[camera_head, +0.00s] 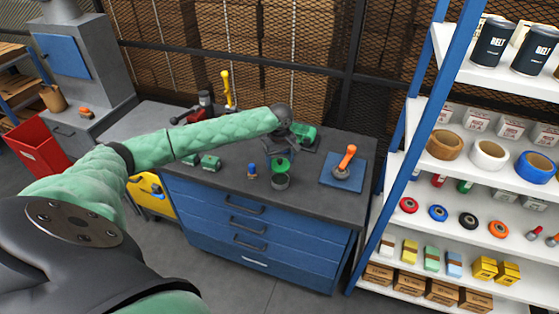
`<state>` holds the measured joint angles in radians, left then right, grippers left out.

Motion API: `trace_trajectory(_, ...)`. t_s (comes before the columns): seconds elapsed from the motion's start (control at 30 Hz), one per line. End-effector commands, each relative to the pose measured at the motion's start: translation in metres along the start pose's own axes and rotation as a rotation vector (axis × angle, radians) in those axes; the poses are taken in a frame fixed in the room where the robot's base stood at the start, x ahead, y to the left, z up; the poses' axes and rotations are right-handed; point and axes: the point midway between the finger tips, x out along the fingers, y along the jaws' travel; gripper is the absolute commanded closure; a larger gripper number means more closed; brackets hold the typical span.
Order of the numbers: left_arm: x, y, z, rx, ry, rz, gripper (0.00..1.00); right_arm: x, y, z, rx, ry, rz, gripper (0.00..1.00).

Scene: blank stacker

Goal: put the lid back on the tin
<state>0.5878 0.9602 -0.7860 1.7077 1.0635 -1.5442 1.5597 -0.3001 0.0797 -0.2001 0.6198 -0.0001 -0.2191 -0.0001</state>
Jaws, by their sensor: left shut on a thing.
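My left arm reaches over the blue workbench, and my left gripper (281,154) points down at its far end, shut on the green lid (280,164). The grey tin (281,182) stands upright on the dark bench top just below the lid in the picture. The lid is slightly behind or above the tin's rim; at this size I cannot tell whether they touch. The gripper's fingers are small and partly hidden by the wrist. My right gripper is not in view.
A small blue-topped item (252,170) stands left of the tin. Green blocks (209,162) lie to the left, and a green item (304,136) sits behind. White shelves (484,155) stand at the right.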

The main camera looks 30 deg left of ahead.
Motion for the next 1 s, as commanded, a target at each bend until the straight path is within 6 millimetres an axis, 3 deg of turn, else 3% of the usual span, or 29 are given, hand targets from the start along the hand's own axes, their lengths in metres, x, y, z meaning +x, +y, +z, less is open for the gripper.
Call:
trace_trajectory(0.37,0.024,0.0,0.0,0.0,0.001,0.0,0.55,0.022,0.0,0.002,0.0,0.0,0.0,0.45)
trace_trajectory(0.67,0.043,0.0,0.0,-0.001,0.001,0.001,0.55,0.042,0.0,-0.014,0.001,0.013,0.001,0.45)
trace_trajectory(1.0,0.061,0.0,0.001,-0.001,-0.001,0.0,0.55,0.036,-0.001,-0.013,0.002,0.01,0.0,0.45)
